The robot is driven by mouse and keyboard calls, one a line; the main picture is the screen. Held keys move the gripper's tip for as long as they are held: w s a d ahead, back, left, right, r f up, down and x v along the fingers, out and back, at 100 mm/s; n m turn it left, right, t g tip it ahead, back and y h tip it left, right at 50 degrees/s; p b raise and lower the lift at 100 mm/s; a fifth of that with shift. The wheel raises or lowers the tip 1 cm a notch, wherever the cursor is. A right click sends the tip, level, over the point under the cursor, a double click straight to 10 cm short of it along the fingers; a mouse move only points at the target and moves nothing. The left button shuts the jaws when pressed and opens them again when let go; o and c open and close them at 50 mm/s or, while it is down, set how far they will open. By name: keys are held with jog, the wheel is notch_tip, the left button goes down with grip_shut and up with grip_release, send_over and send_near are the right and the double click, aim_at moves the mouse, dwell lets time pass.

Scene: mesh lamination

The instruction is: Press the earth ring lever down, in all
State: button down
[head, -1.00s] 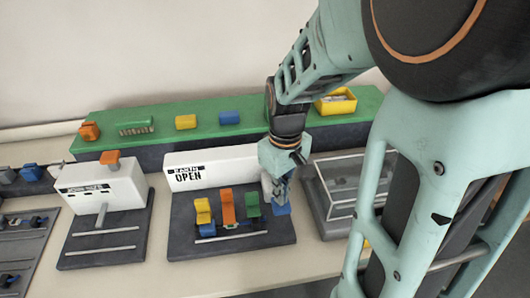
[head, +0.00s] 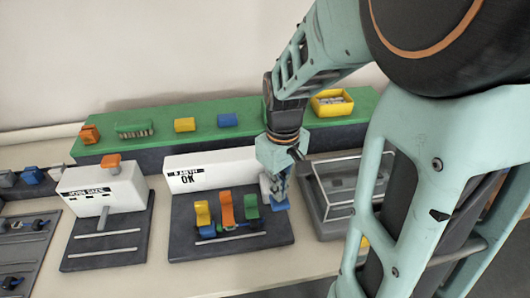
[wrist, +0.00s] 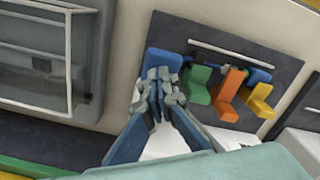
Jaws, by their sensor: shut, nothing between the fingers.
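The earth station has a dark base (head: 250,240) and a white sign box (head: 215,171) that reads "OK". Yellow (head: 203,213), orange (head: 226,209) and green (head: 250,206) levers stand in a row on it. A blue lever (wrist: 163,62) is at the row's end beside the green one; its wrist-view face is partly covered by my fingers. My gripper (wrist: 160,80) is shut and empty, fingertips at this blue lever. In the head view my gripper (head: 277,198) points down at the station's right end. Whether the tips touch the lever is hard to tell.
A station with an orange-topped white box (head: 103,186) stands to the left. A clear-lidded grey case (head: 335,195) stands close to the right. A green shelf (head: 270,125) behind holds a brush, blocks and a yellow bin (head: 332,102).

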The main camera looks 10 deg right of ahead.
jog(key=shift+r+p, duration=2.4)
jog(key=shift+r, duration=0.85)
jog(key=shift+f, duration=0.1)
